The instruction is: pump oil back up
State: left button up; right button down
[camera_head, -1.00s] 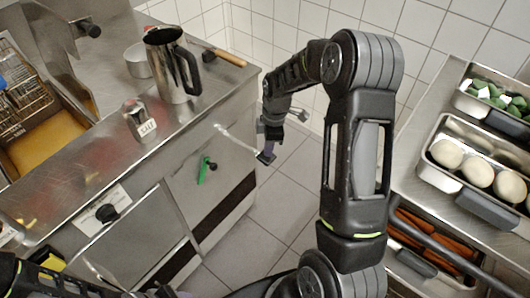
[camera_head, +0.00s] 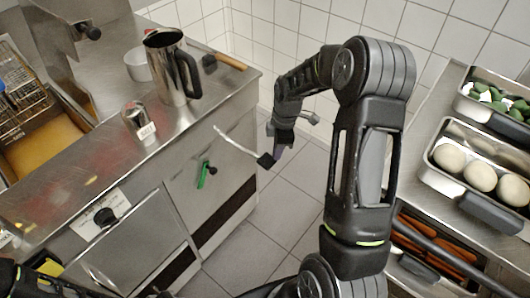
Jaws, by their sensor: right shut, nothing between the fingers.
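The fryer's front holds a thin metal lever (camera_head: 236,143) that sticks out from the panel and ends in a black grip (camera_head: 265,161). A green valve handle (camera_head: 202,175) is on the same panel, to the left of and below the lever. My right gripper (camera_head: 279,152) is shut and empty, pointing down just right of the black grip. Whether it touches the grip I cannot tell. Brown oil (camera_head: 45,145) shows in the fryer vat at left. My left arm shows only at the bottom-left edge, and the state of its gripper is unclear.
On the steel counter stand a metal jug (camera_head: 170,70), a white bowl (camera_head: 137,64), a salt shaker (camera_head: 138,122) and a wooden-handled tool (camera_head: 231,62). At right, a counter holds trays of dough balls (camera_head: 481,177) and green vegetables (camera_head: 497,97). Tiled floor (camera_head: 290,200) lies between.

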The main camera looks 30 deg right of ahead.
pick_arm(q)
jog(key=shift+f, duration=0.1)
pick_arm(e)
notch_tip(320, 180, up, 8)
jog(key=shift+s+d+f, duration=0.15)
jog(key=shift+s+d, duration=0.05)
jog(key=shift+d, duration=0.15)
dwell(0.4)
